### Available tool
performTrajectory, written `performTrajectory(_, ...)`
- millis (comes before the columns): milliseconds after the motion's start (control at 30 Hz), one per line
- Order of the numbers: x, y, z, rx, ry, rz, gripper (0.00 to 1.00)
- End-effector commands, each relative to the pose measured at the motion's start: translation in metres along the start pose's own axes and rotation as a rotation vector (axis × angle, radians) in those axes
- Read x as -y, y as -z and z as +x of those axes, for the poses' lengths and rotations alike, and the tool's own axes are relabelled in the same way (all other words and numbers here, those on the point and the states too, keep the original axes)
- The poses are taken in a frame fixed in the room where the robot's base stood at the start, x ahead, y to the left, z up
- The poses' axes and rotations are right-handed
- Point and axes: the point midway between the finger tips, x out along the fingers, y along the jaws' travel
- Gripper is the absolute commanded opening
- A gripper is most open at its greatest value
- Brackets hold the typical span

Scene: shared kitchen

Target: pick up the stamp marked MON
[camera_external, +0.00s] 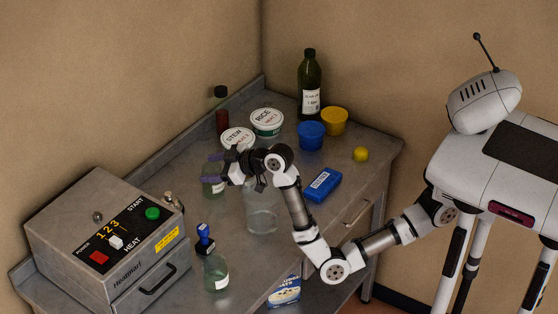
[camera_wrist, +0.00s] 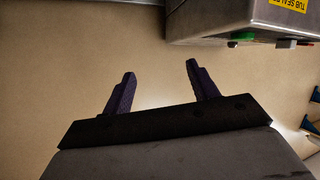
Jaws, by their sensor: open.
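A stamp-like object with a blue handle (camera_external: 204,232) stands near the front of the counter, right of the heater box, in the external view. Small dark blue shapes cut off at that view's right edge are unclear.
The grey heater box (camera_external: 85,220) stands at left, and its corner also shows in the wrist view (camera_wrist: 235,18). Clear jars (camera_external: 262,212), white-lidded tubs (camera_external: 267,122), a dark bottle (camera_external: 311,90), blue (camera_external: 311,136) and yellow (camera_external: 334,121) tubs and a blue box (camera_external: 322,185) crowd the counter (camera_external: 345,160).

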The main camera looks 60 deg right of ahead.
Motion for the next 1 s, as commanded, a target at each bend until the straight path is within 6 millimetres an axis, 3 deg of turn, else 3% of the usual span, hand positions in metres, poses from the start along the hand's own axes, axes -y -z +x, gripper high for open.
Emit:
performTrajectory(100,0.021,-0.045,0.015,0.298,0.125,0.014,0.59)
performTrajectory(300,0.05,-0.087,0.009,0.579,0.279,0.012,0.59)
performTrajectory(467,0.059,-0.1,0.013,0.632,0.311,0.008,0.59)
performTrajectory(800,0.075,-0.135,0.061,0.629,0.307,0.009,0.59)
performTrajectory(1000,0.079,-0.143,0.073,0.625,0.306,0.01,0.59)
